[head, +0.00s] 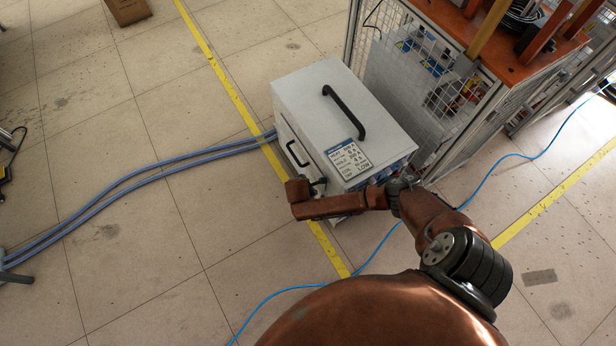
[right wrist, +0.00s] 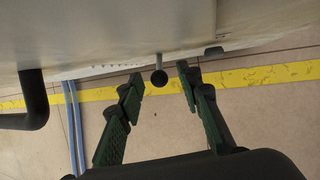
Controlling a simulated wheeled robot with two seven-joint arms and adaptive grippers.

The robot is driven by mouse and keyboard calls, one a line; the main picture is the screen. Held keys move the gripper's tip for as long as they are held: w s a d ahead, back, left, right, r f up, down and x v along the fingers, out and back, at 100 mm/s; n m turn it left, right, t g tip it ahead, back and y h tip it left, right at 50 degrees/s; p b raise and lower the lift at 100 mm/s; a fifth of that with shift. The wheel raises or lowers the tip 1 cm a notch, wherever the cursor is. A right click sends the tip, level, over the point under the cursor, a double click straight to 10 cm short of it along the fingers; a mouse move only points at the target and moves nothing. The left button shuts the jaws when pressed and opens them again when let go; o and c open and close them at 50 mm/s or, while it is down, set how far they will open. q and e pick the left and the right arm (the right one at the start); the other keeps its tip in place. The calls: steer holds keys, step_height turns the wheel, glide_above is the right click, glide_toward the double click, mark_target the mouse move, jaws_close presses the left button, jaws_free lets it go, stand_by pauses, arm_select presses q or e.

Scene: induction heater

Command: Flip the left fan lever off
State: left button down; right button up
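The induction heater (head: 345,105) is a white-grey box on the floor with a black handle on top and a label near its edge. A small lever with a round black knob (right wrist: 159,77) sticks out from the heater's wall (right wrist: 110,30) in the right wrist view. My right gripper (right wrist: 161,80) has green-padded fingers spread apart, with the knob between the fingertips and touching neither as far as I can see. In the head view my right arm reaches along the box's near side, and its gripper is small and partly hidden there. My left gripper is not in view.
A black side handle (right wrist: 36,100) stands out left of the lever. Blue-grey hoses (head: 150,172) run left from the box. A thin blue cable (head: 385,240) crosses the floor. A wire-mesh cage (head: 400,85) stands close behind the box on the right. Floor to the left is mostly clear.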

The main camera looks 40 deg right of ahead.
steer(key=shift+c, duration=0.6)
jaws_close()
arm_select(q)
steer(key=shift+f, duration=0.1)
